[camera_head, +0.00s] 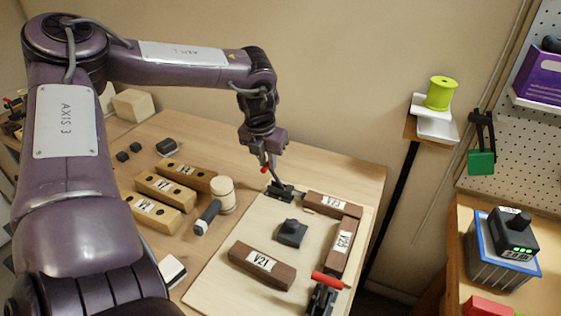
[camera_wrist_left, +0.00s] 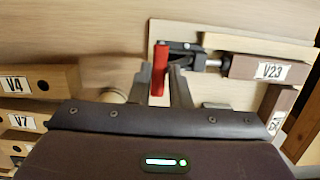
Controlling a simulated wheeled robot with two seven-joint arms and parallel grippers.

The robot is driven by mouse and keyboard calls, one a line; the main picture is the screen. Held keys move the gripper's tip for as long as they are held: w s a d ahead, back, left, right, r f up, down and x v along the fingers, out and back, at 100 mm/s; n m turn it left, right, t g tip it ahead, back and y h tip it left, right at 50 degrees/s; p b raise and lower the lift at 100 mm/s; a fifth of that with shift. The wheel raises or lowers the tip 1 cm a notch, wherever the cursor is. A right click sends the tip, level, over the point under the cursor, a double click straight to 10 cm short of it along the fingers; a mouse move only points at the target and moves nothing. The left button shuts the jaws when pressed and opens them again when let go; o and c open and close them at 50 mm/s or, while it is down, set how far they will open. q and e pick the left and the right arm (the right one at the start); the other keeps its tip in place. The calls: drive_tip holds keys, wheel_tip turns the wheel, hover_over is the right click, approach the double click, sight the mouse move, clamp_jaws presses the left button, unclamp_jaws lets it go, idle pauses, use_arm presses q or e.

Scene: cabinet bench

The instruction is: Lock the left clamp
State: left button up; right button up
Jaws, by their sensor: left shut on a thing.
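The left clamp (camera_head: 283,189) is a dark toggle clamp with a red handle (camera_head: 264,167), at the far edge of the pale board (camera_head: 225,262). The clamp also shows in the left wrist view (camera_wrist_left: 190,50), its handle (camera_wrist_left: 159,70) between my fingers. Its rod points at the brown block V23 (camera_wrist_left: 262,69); whether the tip touches cannot be told. My left gripper (camera_head: 265,155) is above the clamp, pointing down, shut on the red handle, which stands up from the clamp. A second red-handled clamp (camera_head: 322,298) is at the board's near right. My right gripper is not in view.
Brown blocks V23 (camera_head: 322,203), another (camera_head: 343,246) and V21 (camera_head: 262,264) lie on the board around a dark knobbed piece (camera_head: 291,232). A mallet (camera_head: 221,194) and several tan blocks (camera_head: 165,190) lie left. A post with a shelf (camera_head: 432,128) stands right.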

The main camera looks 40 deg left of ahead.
use_arm(q)
drive_tip(key=shift+o, duration=0.2)
drive_tip(key=shift+s+a+f+b, duration=0.25)
drive_tip(key=shift+a+f+b, duration=0.05)
drive_tip(key=shift+a+f, duration=0.3)
drive_tip(key=shift+s+a+f+b, duration=0.15)
drive_tip(key=shift+a+f+b, duration=0.3)
drive_tip(key=shift+f, duration=0.25)
drive_tip(key=shift+s+a+f+b, duration=0.1)
drive_tip(key=shift+a+f+b, duration=0.05)
drive_tip(key=shift+f+b, duration=0.2)
drive_tip(key=shift+o, duration=1)
drive_tip(key=shift+a+f, duration=0.1)
drive_tip(key=o, duration=0.4)
